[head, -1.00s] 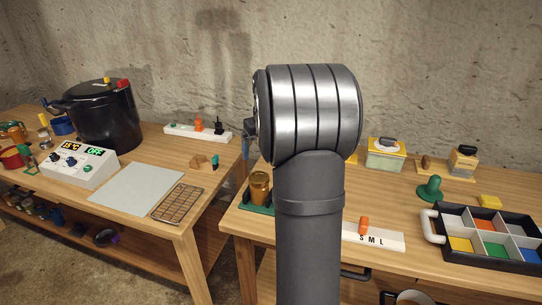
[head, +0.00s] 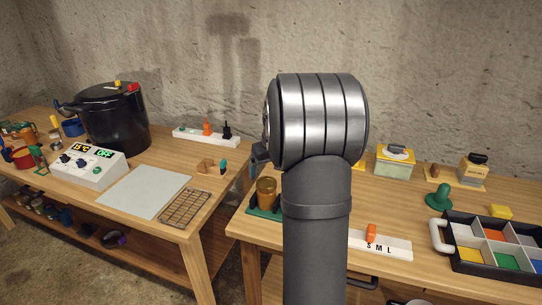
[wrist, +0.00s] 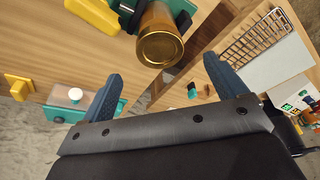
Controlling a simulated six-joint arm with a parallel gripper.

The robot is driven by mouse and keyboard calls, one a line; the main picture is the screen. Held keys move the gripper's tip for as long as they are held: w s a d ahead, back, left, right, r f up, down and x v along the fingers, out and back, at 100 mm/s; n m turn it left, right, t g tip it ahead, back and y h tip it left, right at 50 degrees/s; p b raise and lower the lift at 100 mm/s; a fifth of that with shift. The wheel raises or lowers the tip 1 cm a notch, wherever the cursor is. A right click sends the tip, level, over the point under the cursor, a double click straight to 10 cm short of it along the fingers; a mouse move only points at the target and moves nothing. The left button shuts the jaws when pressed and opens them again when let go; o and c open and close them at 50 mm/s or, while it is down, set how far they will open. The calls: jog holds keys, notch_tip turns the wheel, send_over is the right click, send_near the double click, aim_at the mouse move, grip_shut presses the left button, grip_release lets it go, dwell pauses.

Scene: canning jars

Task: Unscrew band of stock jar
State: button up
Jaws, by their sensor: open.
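An amber jar with a gold band and lid (wrist: 160,47) stands in a green holder (wrist: 186,18) in the wrist view. I take it to be the stock jar. In the head view the same amber jar (head: 266,190) is at the left end of the right table, in its green holder (head: 262,211). My gripper (wrist: 160,66) is open and empty, with one blue finger to each side of the jar's top in the picture and apart from it. In the head view only a dark bit of my gripper (head: 259,155) shows above the jar; my arm hides the rest.
A black canner (head: 112,122), a control box (head: 90,167), a pale mat (head: 145,190) and a wire rack (head: 186,208) are on the left table. The S M L board (head: 385,245) and a divided tray (head: 490,243) are to the right. A gap separates the tables.

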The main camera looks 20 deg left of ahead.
aim_at(266, 183)
jog(key=x, duration=0.5)
jog(key=shift+w+a+f, duration=0.1)
jog(key=shift+f, duration=0.2)
jog(key=shift+c, duration=0.4)
jog(key=c, duration=1.1)
jog(key=shift+n+g+y, duration=0.3)
jog(key=shift+n+g, duration=0.2)
jog(key=shift+n, duration=1.8)
jog(key=shift+c, duration=0.2)
jog(key=shift+w, duration=0.1)
jog(key=shift+w+n+g, duration=0.1)
jog(key=shift+n+g, duration=0.2)
jog(key=shift+n, duration=0.7)
jog(key=shift+n+g, duration=0.3)
jog(key=shift+n, duration=1)
jog(key=n+g, duration=0.1)
jog(key=n, duration=0.3)
jog(key=shift+w+n, duration=0.1)
jog(key=shift+n, duration=0.2)
